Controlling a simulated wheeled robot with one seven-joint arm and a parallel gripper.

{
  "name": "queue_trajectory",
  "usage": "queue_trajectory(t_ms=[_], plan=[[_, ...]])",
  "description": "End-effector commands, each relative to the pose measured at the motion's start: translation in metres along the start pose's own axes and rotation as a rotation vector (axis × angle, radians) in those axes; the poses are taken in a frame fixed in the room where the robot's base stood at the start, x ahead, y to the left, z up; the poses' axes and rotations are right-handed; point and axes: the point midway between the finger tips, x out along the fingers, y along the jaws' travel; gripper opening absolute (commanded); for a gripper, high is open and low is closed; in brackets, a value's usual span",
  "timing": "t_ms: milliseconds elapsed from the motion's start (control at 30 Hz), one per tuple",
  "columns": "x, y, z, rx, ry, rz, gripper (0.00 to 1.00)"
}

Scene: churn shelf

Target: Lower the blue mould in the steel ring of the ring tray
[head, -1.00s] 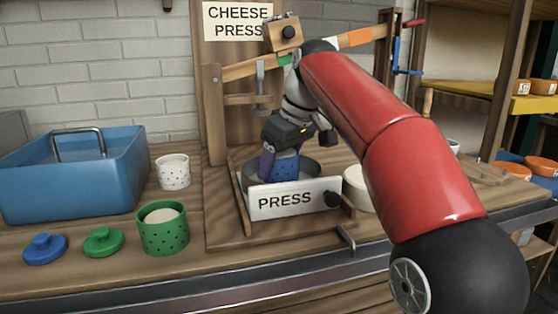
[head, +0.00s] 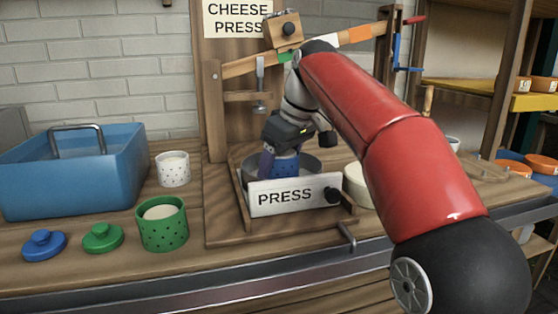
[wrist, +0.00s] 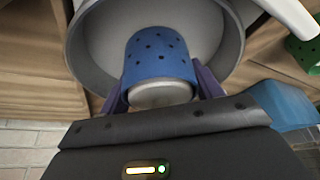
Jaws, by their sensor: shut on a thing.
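The blue mould (head: 284,168), dotted with dark holes, is between the fingers of my gripper (head: 270,160). In the head view its lower part is hidden behind the rim of the steel ring (head: 312,168) and the PRESS board. In the wrist view my gripper (wrist: 161,97) is shut on the mould (wrist: 157,58), with a finger at each side. The steel ring (wrist: 91,62) surrounds the mould there. Whether the mould touches the tray floor cannot be told. The ring tray (head: 243,215) is wooden, with a white PRESS board (head: 285,198) at its front.
A green mould (head: 162,224), a white mould (head: 172,169), and blue (head: 44,245) and green lids (head: 103,238) stand left of the tray. A blue tub (head: 75,175) is at the far left. A pale round mould (head: 357,186) stands just right of the tray. The press lever (head: 250,68) is above.

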Motion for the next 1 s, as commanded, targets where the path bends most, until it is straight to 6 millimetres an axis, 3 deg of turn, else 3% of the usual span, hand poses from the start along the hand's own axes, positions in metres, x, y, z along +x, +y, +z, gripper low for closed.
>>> queue_trajectory(t_ms=[300,333,533,833,1000], plan=[[0.002,0.000,0.001,0.000,0.001,0.001,0.43],[0.002,0.000,0.001,0.000,0.001,0.001,0.66],[0.002,0.000,0.001,0.000,0.001,0.001,0.90],[-0.001,0.000,0.001,0.000,0.001,0.001,0.90],[-0.026,0.001,-0.001,0.000,0.003,0.002,0.90]])
